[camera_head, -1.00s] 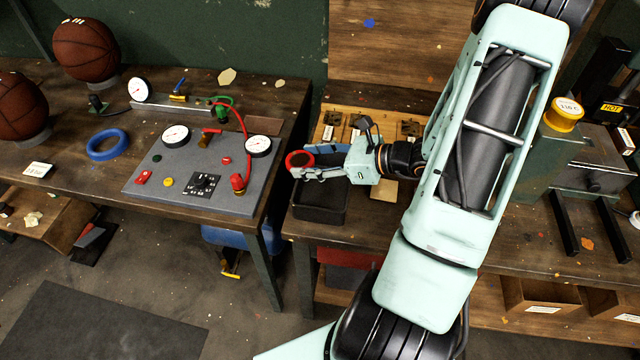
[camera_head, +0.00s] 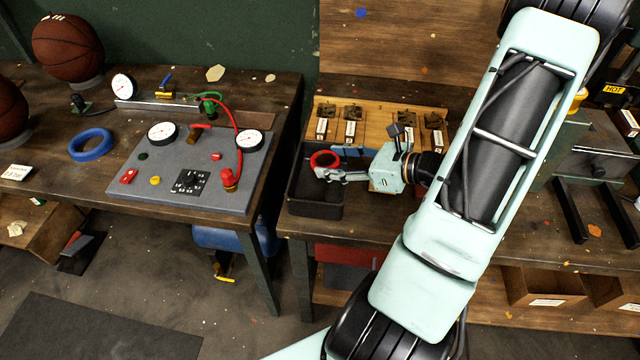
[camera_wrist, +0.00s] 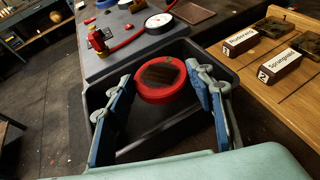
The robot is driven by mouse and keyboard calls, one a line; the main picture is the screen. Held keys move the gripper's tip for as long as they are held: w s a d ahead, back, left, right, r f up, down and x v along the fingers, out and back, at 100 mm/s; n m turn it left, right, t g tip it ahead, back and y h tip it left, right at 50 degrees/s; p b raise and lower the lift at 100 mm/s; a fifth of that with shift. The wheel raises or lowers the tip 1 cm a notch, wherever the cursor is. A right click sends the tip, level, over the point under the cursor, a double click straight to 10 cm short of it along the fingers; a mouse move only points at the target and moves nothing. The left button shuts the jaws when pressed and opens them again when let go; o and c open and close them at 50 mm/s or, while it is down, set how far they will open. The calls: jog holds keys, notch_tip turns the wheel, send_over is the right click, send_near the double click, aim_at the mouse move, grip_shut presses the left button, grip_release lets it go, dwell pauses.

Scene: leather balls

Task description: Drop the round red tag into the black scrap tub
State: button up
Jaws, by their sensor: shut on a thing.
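The round red tag (camera_head: 313,160) is held between the fingertips of my gripper (camera_head: 329,165). In the wrist view the tag (camera_wrist: 160,97) has a thick red rim and a dark brown middle, with one blue-and-grey finger on each side. The black scrap tub (camera_head: 314,209) stands on the bench, open at the top. The tag and fingertips are above the tub's opening, and the tub's dark inside (camera_wrist: 150,135) shows below them in the wrist view. The exact height above the rim is hard to tell.
A grey gauge panel (camera_head: 140,186) with a red hose is on the left bench. A wooden board (camera_head: 375,127) with labelled metal pieces lies right behind the tub. A blue ring (camera_head: 91,145) and basketballs (camera_head: 68,48) are farther left.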

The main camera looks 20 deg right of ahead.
jog(key=o, duration=1.2)
jog(key=v, duration=1.2)
jog(key=shift+d, duration=0.1)
jog(key=shift+f, duration=0.1)
